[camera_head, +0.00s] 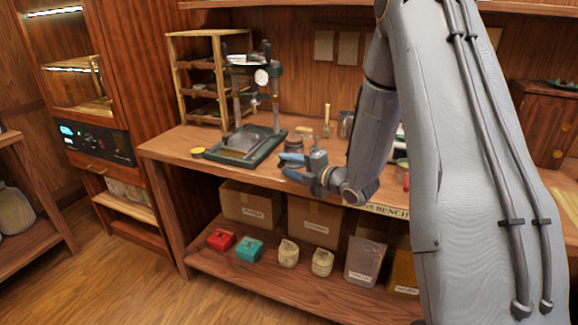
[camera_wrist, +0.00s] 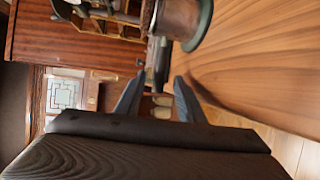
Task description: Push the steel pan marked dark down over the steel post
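My gripper (camera_head: 285,166) is in front of the bench's front edge, right of the press, with its blue fingers pointing left. Its fingers also show in the wrist view (camera_wrist: 157,92), spread apart with no object between them. I cannot make out a steel pan or a dark mark in either view. The press (camera_head: 247,145) has a green base, upright steel columns and a round dial. I cannot tell whether one of these columns is the steel post. My arm hides part of the bench to the right.
The wooden bench (camera_head: 179,144) carries a slatted rack (camera_head: 174,85), a yellow-lidded tin (camera_head: 198,153) and a dark round container (camera_head: 293,143) behind my gripper. The lower shelf (camera_head: 215,267) holds boxes and bags. A red box (camera_head: 221,239) is there. The bench's left front is mostly clear.

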